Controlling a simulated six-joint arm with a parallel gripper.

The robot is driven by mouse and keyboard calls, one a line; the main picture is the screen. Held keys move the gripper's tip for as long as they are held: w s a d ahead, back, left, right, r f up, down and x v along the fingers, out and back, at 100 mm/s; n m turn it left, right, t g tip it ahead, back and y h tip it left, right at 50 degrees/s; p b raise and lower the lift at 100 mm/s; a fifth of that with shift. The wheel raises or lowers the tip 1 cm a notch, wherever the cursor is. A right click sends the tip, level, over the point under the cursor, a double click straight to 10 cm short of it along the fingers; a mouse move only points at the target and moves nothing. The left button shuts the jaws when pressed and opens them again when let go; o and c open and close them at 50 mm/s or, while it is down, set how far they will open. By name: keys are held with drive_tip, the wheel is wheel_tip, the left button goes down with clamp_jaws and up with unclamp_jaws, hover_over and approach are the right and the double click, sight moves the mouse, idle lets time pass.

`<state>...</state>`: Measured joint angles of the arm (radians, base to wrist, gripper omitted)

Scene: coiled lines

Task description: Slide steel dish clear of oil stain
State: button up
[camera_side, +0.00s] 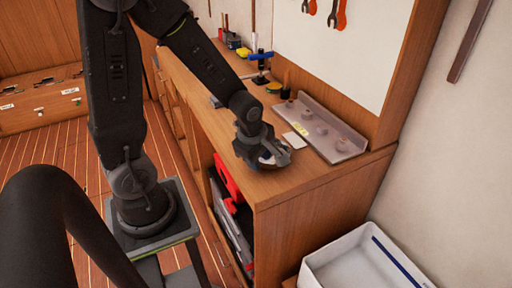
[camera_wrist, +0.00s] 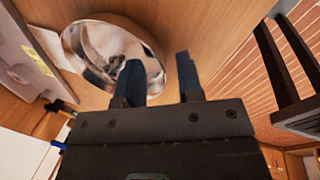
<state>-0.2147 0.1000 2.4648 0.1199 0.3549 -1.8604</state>
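The steel dish (camera_wrist: 108,48) is a shiny round bowl on the wooden bench top, in the upper left of the wrist view. In the side view the dish (camera_side: 277,160) is near the bench's front end, partly hidden by my gripper (camera_side: 262,158). In the wrist view my gripper (camera_wrist: 160,76) has its two dark fingers apart. The left finger overlaps the dish and the right finger is just outside its right rim. I cannot tell whether either finger touches it. No oil stain can be made out in either view.
A grey tray with knobs (camera_side: 347,146) and a white card (camera_side: 295,140) lie behind the dish. A blue-topped clamp (camera_side: 261,66) and small jars stand farther along the bench. The bench's open edge is close to the dish. A white bin (camera_side: 345,262) stands below.

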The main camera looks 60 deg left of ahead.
drive_tip(key=v, duration=1.3)
drive_tip(key=shift+r, duration=0.25)
drive_tip(key=shift+s, duration=0.1)
drive_tip(key=s+d+r+m+t, duration=0.1)
drive_tip(key=s+d+r+m, duration=0.1)
drive_tip(key=m, duration=0.9)
drive_tip(key=s+d+r+m+t+h, duration=0.1)
drive_tip(key=s+d+m, duration=0.3)
drive_tip(key=m, duration=0.7)
drive_tip(key=shift+r+m+t, duration=0.3)
drive_tip(key=shift+r+t, duration=0.3)
drive_tip(key=shift+r, duration=0.3)
